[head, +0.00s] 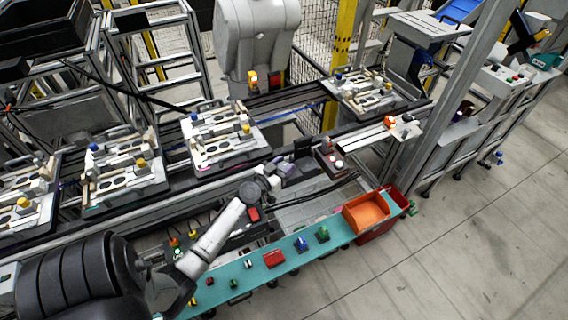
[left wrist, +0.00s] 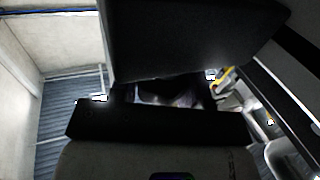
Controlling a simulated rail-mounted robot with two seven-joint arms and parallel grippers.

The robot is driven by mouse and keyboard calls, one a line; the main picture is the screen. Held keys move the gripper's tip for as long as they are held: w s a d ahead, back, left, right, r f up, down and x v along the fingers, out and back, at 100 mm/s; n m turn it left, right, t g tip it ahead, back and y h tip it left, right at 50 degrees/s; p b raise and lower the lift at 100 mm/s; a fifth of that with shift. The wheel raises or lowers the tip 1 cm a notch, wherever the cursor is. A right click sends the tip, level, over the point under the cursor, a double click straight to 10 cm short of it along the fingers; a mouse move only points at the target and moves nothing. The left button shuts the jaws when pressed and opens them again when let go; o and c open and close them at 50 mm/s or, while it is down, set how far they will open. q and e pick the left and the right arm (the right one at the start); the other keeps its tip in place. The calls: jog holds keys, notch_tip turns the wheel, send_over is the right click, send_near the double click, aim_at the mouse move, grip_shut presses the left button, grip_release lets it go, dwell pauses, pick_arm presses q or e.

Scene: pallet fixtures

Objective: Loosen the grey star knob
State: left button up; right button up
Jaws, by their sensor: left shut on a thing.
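My left arm reaches in from the lower left of the head view, and my left gripper (head: 276,178) is at the near edge of the conveyor line, by small grey and dark fittings. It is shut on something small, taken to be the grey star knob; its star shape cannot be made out. In the left wrist view, the dark jaws of my left gripper (left wrist: 175,93) fill the middle, with a dim greyish piece (left wrist: 172,91) between them, mostly hidden. My right gripper is not in view.
Pallets with fixtures (head: 222,137) stand along the conveyor behind the gripper. A teal shelf (head: 228,281) with several small coloured parts runs in front. An orange bin (head: 366,213) stands at its right end. A grey robot (head: 257,40) stands behind the line.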

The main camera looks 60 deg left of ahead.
pick_arm(q)
jog(key=n+g+y+p, duration=0.1)
jog(key=n+y+p, duration=0.1)
jog(key=p, duration=0.1)
jog(key=n+g+y+p, duration=0.2)
jog(key=y+p, duration=0.1)
jog(key=n+g+y+p, duration=0.2)
jog(key=y+p, duration=0.1)
jog(key=shift+r, duration=0.35)
jog(key=shift+f+n+g+y+p, duration=0.15)
jog(key=shift+n+g+y+p, duration=0.7)
jog(key=shift+n+g+y, duration=0.25)
jog(key=n+g+y, duration=0.1)
jog(key=g, duration=0.1)
jog(key=shift+f+n+g, duration=0.1)
jog(key=shift+n+g, duration=0.2)
jog(key=n+g+y, duration=0.1)
jog(key=g, duration=0.1)
jog(key=shift+f+n+g, duration=0.15)
jog(key=shift+n+g, duration=0.15)
jog(key=shift+n, duration=0.1)
jog(key=shift+a+f+n+g+y+b, duration=0.1)
jog(key=shift+n+g+y+b, duration=0.3)
jog(key=shift+n+g, duration=0.6)
jog(key=shift+s+n+g+b, duration=0.2)
jog(key=shift+n+g+b, duration=0.8)
jog(key=shift+g, duration=1.4)
